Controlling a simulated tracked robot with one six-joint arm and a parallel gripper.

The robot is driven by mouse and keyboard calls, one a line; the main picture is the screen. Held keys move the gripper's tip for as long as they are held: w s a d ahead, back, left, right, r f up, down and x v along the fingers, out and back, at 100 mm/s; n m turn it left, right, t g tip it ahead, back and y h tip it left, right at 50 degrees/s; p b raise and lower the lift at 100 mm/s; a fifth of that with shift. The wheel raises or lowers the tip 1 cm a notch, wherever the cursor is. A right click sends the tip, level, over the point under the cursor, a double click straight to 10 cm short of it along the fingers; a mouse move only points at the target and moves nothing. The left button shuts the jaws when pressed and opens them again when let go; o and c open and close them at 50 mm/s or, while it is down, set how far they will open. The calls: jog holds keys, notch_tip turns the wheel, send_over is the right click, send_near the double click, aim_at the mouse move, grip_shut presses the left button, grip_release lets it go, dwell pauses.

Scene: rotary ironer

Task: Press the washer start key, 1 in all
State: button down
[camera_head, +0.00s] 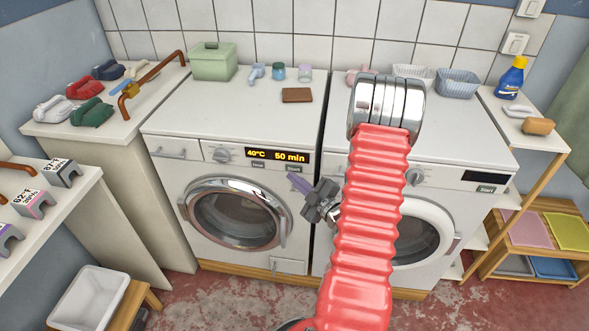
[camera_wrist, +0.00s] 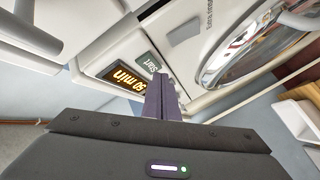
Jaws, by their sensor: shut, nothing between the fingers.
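The left machine (camera_head: 170,169), a white front loader with a round chrome door, has a lit display (camera_head: 277,156) reading 40°C and 50 min. Its start key (camera_head: 293,169) sits below the display's right part; it also shows in the wrist view (camera_wrist: 150,62). My gripper (camera_head: 297,180) is shut and empty, its purple fingers pointing at the panel just below and beside the start key. In the wrist view the fingertips (camera_wrist: 158,80) overlap the key's lower edge; I cannot tell whether they touch.
A second white machine (camera_head: 460,165) on the right has a dark display and its own start key (camera_head: 487,188). My red arm hides part of it. A brown wallet-like block (camera_head: 297,95) lies on top of the left machine.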

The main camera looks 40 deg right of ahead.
jog(key=shift+w+d, duration=0.45)
jog(key=shift+d, duration=0.15)
dwell(1.1)
jog(key=shift+s, duration=0.1)
jog(key=shift+s+a, duration=0.45)
jog(key=shift+a, duration=0.2)
jog(key=shift+s+a, duration=0.8)
jog(key=shift+a, duration=0.2)
jog(key=shift+s+a, duration=0.75)
jog(key=shift+a, duration=0.25)
